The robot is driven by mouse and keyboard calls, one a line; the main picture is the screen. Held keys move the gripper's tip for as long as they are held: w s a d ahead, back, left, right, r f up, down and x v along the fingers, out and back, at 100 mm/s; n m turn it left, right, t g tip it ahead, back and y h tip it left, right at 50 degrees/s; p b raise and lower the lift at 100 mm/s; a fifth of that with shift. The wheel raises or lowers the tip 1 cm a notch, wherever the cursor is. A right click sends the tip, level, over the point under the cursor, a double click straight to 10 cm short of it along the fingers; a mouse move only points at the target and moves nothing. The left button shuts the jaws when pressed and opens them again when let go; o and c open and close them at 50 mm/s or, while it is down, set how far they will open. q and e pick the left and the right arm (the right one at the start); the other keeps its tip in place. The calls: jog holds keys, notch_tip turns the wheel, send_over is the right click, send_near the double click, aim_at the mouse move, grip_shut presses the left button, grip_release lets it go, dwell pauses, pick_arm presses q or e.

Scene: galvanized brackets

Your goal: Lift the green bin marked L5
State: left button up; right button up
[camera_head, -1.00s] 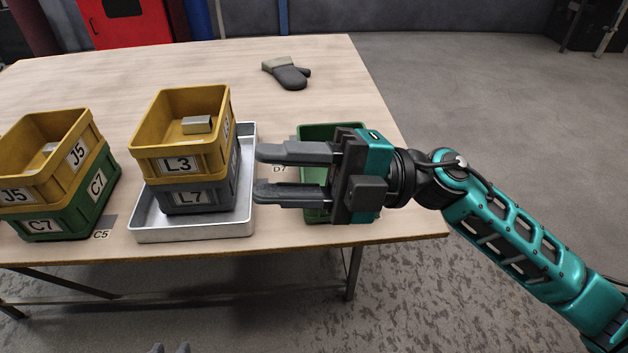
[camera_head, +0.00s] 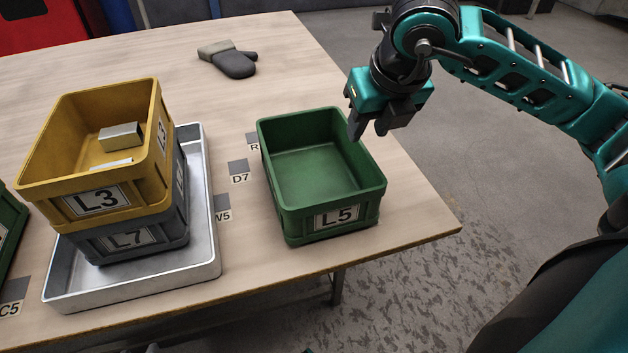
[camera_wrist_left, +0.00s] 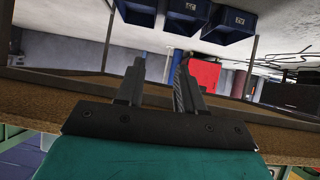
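The green bin marked L5 (camera_head: 334,217) stands upright and empty on the table, near its right front corner. My right gripper (camera_head: 369,130) points downward at the bin's right rim, toward the back. Its fingers are apart with nothing seen between them. I cannot tell whether a finger touches the rim. My left gripper (camera_wrist_left: 158,82) shows in the left wrist view with its two fingers apart and empty. It is not seen in the head view.
Left of the bin, a yellow bin L3 (camera_head: 98,200) is stacked on a grey bin L7 (camera_head: 130,238) in a metal tray (camera_head: 205,255). A dark mitt (camera_head: 232,63) lies at the back of the table (camera_head: 250,290). Label plates lie between tray and bin.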

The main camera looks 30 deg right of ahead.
jog(key=shift+w+b+x, duration=0.1)
jog(key=shift+b+x, duration=0.3)
jog(key=shift+x, duration=1.15)
jog(key=shift+w+b+x, duration=0.15)
jog(key=shift+b+x, duration=0.25)
jog(key=shift+x, duration=1.2)
jog(key=shift+s+r, duration=0.1)
jog(key=shift+r, duration=0.1)
grip_shut()
